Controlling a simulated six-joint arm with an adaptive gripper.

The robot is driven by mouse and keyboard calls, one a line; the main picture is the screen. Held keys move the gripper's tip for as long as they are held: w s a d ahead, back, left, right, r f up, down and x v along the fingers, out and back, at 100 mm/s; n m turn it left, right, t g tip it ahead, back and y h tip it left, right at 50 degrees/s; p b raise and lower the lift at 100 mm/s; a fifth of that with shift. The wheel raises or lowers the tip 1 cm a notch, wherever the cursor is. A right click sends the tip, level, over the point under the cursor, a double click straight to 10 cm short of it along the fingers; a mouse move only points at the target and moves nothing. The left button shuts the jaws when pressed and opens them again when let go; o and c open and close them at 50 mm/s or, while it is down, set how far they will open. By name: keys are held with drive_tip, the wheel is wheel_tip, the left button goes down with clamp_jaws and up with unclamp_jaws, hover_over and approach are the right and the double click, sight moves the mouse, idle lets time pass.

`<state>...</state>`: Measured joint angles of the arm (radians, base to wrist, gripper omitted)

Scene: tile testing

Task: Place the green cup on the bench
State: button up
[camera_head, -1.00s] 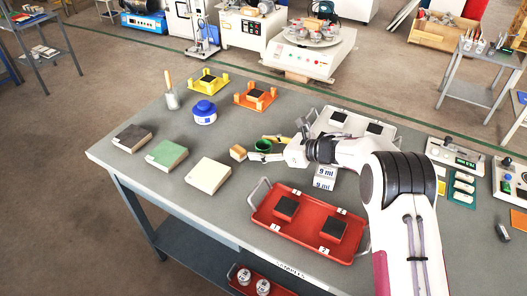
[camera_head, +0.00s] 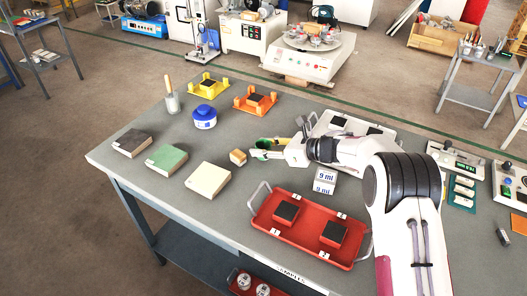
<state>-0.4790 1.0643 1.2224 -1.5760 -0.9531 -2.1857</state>
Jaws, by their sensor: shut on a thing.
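The green cup (camera_head: 261,142) is small in the camera_head view, near the middle of the grey bench (camera_head: 228,135). My gripper (camera_head: 264,149) reaches it from the right and is shut on it. The near finger covers part of the cup, so I cannot tell clearly whether the cup is tilted or touches the bench top.
A small tan block (camera_head: 238,157) sits just left of the cup. Cream (camera_head: 209,179), green (camera_head: 167,157) and dark (camera_head: 132,143) slabs lie farther left. A red tray (camera_head: 268,228) with dark tiles is in front. A blue-lidded jar (camera_head: 204,118) stands behind left.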

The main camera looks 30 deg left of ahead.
sight(263, 159)
wheel_tip(263, 159, up, 8)
idle(0.5)
drive_tip(key=shift+w+r, duration=0.1)
idle(0.9)
drive_tip(key=shift+s+d+f, duration=0.15)
drive_tip(key=shift+s+f, duration=0.25)
drive_tip(key=shift+f, duration=0.2)
drive_tip(key=shift+s+d+f, duration=0.1)
drive_tip(key=shift+s+f, duration=0.25)
drive_tip(key=shift+f, duration=0.2)
drive_tip(key=w+d+f+m+t+h, duration=0.15)
drive_tip(key=d+m+t, duration=0.5)
drive_tip(key=d, duration=2.25)
drive_tip(key=s+d+r+m+t+h, duration=0.1)
drive_tip(key=s+d+m+t+h, duration=0.1)
drive_tip(key=d, duration=0.8)
drive_tip(key=s+d+r+m+t+h, duration=0.2)
drive_tip(key=d+m+h, duration=0.1)
drive_tip(key=d, duration=0.8)
drive_tip(key=s+d+r+m+t+h, duration=0.1)
drive_tip(key=s+d+m+t+h, duration=0.1)
drive_tip(key=d, duration=0.8)
drive_tip(key=shift+s+d+r+m+h, duration=0.35)
drive_tip(key=shift+s+m+h, duration=0.1)
drive_tip(key=shift+s, duration=0.15)
